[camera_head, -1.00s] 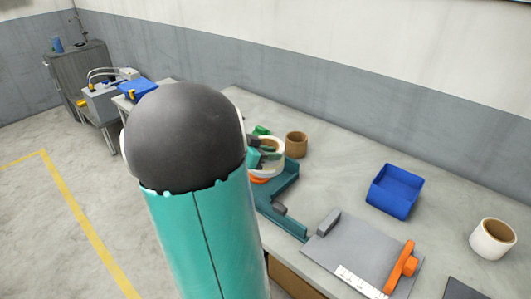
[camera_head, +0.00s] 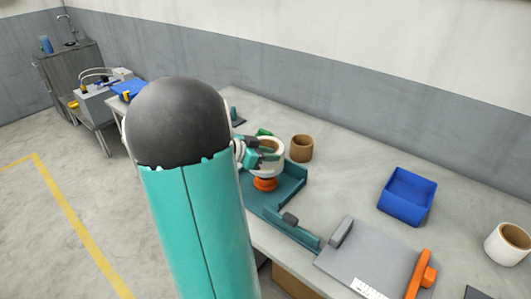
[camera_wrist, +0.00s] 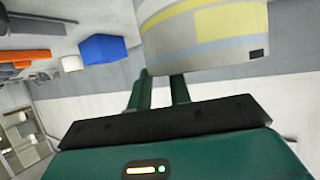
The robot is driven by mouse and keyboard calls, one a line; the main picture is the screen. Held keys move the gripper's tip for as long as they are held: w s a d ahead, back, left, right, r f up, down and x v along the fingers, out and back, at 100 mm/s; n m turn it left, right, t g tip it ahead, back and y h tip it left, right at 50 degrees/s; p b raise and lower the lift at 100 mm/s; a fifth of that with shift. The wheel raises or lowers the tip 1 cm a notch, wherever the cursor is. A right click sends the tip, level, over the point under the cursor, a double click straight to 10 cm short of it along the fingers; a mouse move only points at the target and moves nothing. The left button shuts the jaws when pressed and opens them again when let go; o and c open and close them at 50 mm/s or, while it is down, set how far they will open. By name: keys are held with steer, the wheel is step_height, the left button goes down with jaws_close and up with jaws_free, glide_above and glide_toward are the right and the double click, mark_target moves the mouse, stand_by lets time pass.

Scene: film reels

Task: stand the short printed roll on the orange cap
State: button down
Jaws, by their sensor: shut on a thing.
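My gripper (camera_head: 252,155) is shut on the wall of the printed roll (camera_head: 268,165), a pale roll with a brown inside, in the head view. In the wrist view, the roll (camera_wrist: 205,38) shows yellow and grey bands, and the green fingers of my gripper (camera_wrist: 160,85) reach to its lower edge. The orange cap (camera_head: 264,185) stands in the teal holder (camera_head: 290,190), directly below the roll in the head view. I cannot tell whether the roll touches the cap. My arm hides part of the holder's left side.
A brown roll (camera_head: 301,148) stands just behind the holder. A blue bin (camera_head: 407,197), a grey board with an orange handle (camera_head: 422,275) and another white roll (camera_head: 508,244) lie to the right. Bare bench lies between the holder and the bin.

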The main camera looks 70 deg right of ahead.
mark_target(264, 171)
steer(key=shift+w+f, duration=0.1)
steer(key=shift+f, duration=0.2)
steer(key=shift+a+f, duration=0.1)
steer(key=shift+f, duration=2.4)
steer(key=shift+f, duration=0.6)
steer(key=c, duration=1.6)
jaws_free()
steer(key=shift+o, duration=0.2)
steer(key=v, duration=1.1)
